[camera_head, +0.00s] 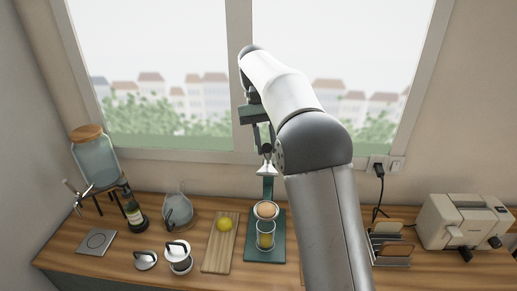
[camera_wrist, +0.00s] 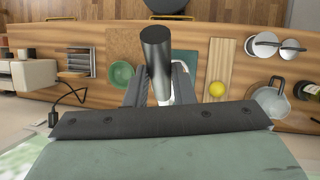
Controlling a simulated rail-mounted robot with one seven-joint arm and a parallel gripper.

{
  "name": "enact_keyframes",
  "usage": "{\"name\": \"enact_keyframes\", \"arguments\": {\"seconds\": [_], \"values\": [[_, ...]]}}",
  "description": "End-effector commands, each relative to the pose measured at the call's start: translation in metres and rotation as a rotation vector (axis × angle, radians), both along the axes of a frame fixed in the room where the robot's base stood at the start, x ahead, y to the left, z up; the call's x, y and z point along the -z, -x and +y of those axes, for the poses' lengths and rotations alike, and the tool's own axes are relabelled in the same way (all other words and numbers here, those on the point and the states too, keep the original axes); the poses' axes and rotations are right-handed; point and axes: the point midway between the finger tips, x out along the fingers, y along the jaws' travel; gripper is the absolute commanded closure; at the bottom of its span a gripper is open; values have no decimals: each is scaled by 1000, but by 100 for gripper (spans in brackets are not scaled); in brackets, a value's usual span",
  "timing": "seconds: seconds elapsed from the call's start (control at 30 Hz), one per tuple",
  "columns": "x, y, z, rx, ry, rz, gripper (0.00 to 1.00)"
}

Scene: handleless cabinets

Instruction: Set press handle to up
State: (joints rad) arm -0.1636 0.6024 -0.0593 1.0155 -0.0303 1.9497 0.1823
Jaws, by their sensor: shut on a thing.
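The green press stands on the counter, with its base (camera_head: 279,246) and column (camera_head: 268,187) visible in the head view. An orange half (camera_head: 266,209) sits above a glass (camera_head: 265,238) with yellow contents on the base. My gripper (camera_head: 264,136) is high above the base, in front of the window. In the wrist view, the dark cylindrical grip of the press handle (camera_wrist: 157,58) is between the fingers of my gripper (camera_wrist: 158,92), which is shut on it. The handle appears raised; its exact angle is hard to tell. My arm hides part of the counter.
A wooden board (camera_head: 219,249) with a lemon (camera_head: 225,224) lies left of the press. A pot (camera_head: 178,257), kettle (camera_head: 177,210), bottle (camera_head: 133,211) and glass jar (camera_head: 95,160) stand farther left. A toaster (camera_head: 462,222) stands right. The wrist view shows a green bowl (camera_wrist: 121,73).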

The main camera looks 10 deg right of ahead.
Motion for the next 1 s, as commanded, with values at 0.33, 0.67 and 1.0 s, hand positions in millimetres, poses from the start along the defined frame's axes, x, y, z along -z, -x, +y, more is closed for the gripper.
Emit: {"name": "enact_keyframes", "arguments": {"seconds": [0.33, 0.67, 1.0], "values": [[-1, -1, -1, 2, -1, 0, 100], [-1, -1, -1, 1, -1, 1, 56], [1, 3, 4, -6, 2, -9, 56]]}}
